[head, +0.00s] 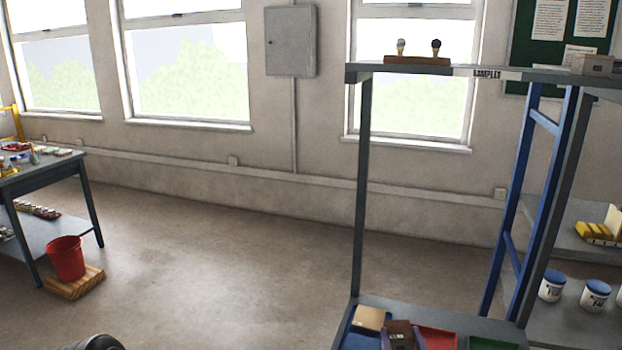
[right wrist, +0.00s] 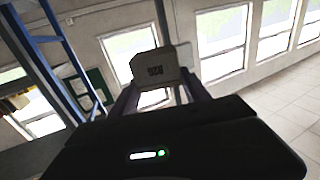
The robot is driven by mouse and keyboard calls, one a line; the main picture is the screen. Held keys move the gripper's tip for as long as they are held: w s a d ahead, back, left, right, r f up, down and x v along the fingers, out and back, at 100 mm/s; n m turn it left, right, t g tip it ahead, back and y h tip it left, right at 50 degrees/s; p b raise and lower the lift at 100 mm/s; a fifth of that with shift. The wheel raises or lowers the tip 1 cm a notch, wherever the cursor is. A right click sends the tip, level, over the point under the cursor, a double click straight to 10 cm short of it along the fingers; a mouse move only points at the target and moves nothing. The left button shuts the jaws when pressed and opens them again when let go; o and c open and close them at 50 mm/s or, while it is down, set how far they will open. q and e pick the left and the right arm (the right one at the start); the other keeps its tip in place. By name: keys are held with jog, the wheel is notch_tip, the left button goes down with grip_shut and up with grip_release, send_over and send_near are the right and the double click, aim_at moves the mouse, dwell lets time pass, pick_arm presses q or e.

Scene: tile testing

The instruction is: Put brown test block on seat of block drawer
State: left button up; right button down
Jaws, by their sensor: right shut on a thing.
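My right gripper (head: 402,338) is at the bottom edge of the head view, over the near bench. It is shut on a brown block (head: 400,327), whose dark brown top shows between the fingers. In the right wrist view the held block (right wrist: 153,66) shows a pale grey-beige face with a dark printed mark, between the fingertips (right wrist: 154,92). A tan block (head: 370,318) lies at the blue tray (head: 348,328), left of the gripper. I cannot tell which part is the block drawer's seat. My left gripper is not in view.
A red tray (head: 438,339) and a green tray (head: 492,344) lie right of the gripper. A grey upright post (head: 361,200) and an overhead shelf (head: 455,72) frame the bench. A red bucket (head: 66,258) stands far left. The floor between is clear.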

jog(key=shift+r, duration=0.1)
dwell(0.7)
jog(key=s+a+f+n+g+y, duration=0.1)
jog(key=s+a+n+g+y, duration=0.3)
jog(key=a+y, duration=0.4)
jog(key=s+a+f+n+g+y, duration=0.2)
jog(key=s+a+n+g+y, duration=0.2)
jog(key=a+n+y, duration=0.4)
jog(key=shift+s+a+n+g, duration=0.3)
jog(key=shift+a+g, duration=0.6)
jog(key=shift+a, duration=0.2)
